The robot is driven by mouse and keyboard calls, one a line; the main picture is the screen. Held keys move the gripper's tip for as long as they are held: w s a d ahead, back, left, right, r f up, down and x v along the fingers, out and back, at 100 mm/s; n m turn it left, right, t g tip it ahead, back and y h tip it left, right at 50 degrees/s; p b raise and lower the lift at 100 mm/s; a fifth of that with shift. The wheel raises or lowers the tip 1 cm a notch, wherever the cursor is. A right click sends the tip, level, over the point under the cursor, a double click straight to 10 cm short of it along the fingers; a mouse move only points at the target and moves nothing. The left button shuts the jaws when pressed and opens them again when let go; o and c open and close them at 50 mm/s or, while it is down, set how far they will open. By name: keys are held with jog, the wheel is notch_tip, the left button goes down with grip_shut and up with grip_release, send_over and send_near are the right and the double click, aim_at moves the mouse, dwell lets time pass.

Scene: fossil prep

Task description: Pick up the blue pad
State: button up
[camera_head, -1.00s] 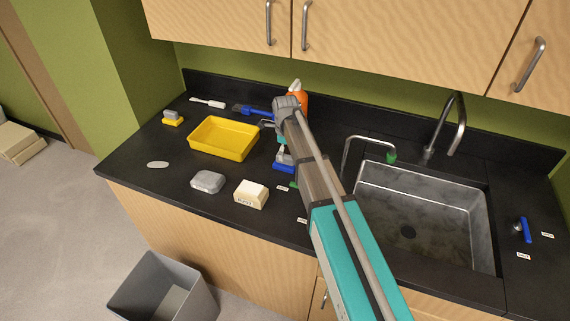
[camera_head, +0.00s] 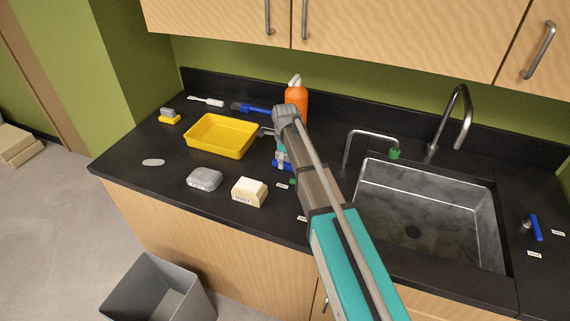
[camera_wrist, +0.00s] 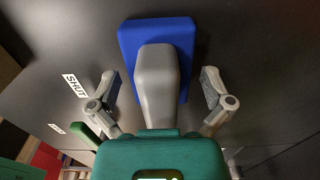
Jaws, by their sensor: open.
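The blue pad (camera_wrist: 158,32) lies on the black counter with a grey grip block (camera_wrist: 156,75) on top of it. In the head view a bit of the pad (camera_head: 281,165) shows beside my arm, which hides the rest. In the wrist view my gripper (camera_wrist: 160,85) is open, with one finger to each side of the grey block. The fingers appear apart from it, and the blue base reaches beyond the fingertips. I cannot tell the exact height of the fingers over the counter.
A yellow tray (camera_head: 221,153), a grey block (camera_head: 204,179) and a cream block (camera_head: 249,192) stand to the left. An orange bottle (camera_head: 297,95) stands behind my arm. The sink (camera_head: 425,215) with its tap is to the right. A yellow-based pad (camera_head: 170,119) sits at far left.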

jog(key=shift+f, duration=0.1)
jog(key=shift+c, duration=0.3)
jog(key=c, duration=0.9)
jog(key=shift+c, duration=0.2)
notch_tip(320, 180, up, 3)
jog(key=p, duration=0.2)
jog(key=shift+f+p, duration=0.1)
jog(key=shift+p, duration=0.3)
jog(key=s+a+r+p, duration=0.5)
jog(key=a+r+p, duration=0.5)
jog(key=a, duration=0.2)
jog(key=shift+s+a, duration=0.4)
jog(key=shift+r, duration=0.1)
